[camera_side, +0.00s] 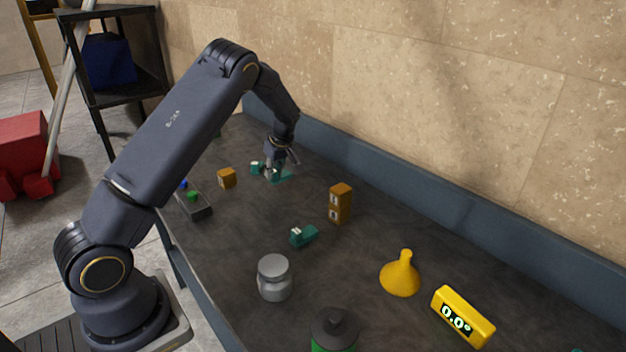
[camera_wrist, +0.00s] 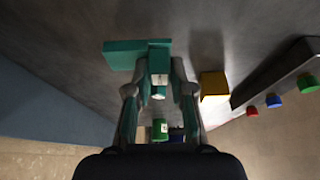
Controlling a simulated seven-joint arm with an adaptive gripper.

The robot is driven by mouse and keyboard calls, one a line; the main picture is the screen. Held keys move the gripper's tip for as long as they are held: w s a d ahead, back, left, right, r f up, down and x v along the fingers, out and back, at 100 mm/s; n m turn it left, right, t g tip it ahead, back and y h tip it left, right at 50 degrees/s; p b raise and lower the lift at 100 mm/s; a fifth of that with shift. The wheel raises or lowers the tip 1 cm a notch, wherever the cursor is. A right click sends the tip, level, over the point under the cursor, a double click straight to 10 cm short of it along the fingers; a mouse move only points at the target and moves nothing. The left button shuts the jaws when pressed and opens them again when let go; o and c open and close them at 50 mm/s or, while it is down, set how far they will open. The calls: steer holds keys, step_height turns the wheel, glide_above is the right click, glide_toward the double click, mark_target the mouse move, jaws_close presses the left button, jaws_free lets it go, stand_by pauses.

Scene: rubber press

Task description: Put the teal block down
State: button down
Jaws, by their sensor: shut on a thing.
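My gripper (camera_side: 277,168) points down at the far end of the dark worktop and is shut on a teal block (camera_side: 282,177). In the wrist view, the teal block (camera_wrist: 123,55) shows ahead of my fingertips (camera_wrist: 158,90), with a narrower part between them. I cannot tell whether its underside touches the worktop. A second teal piece (camera_side: 257,167) shows just left of my gripper, partly hidden. Another teal block (camera_side: 303,236) with a pale top patch lies apart on the worktop, nearer the side camera.
A small orange block (camera_side: 227,178) and a button box (camera_side: 193,204) stand left of my gripper. A tall orange block (camera_side: 340,204), grey jar (camera_side: 274,278), yellow funnel (camera_side: 401,275) and yellow display (camera_side: 462,316) stand nearer the side camera. A raised blue edge (camera_side: 400,187) runs along the wall.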

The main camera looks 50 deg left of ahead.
mark_target(275, 175)
steer(key=shift+f, duration=1.4)
steer(key=shift+f, duration=0.1)
steer(key=c, duration=1)
jaws_free()
steer(key=shift+f, duration=0.1)
steer(key=v, duration=1.2)
steer(key=s+d+r+m+t+h, duration=0.3)
steer(key=s+d+r+m, duration=0.6)
steer(key=d+r, duration=0.35)
steer(key=s+d+m+t, duration=0.1)
steer(key=s+d+m, duration=0.2)
steer(key=s, duration=0.2)
steer(key=s+d+m+h, duration=0.1)
steer(key=s+d+m, duration=0.2)
steer(key=s, duration=0.3)
steer(key=s+d+m+t, duration=0.1)
steer(key=s+d+m, duration=0.2)
steer(key=s, duration=0.3)
steer(key=shift+d+r+t, duration=0.3)
steer(key=shift+d+r, duration=0.1)
steer(key=shift+d, duration=0.35)
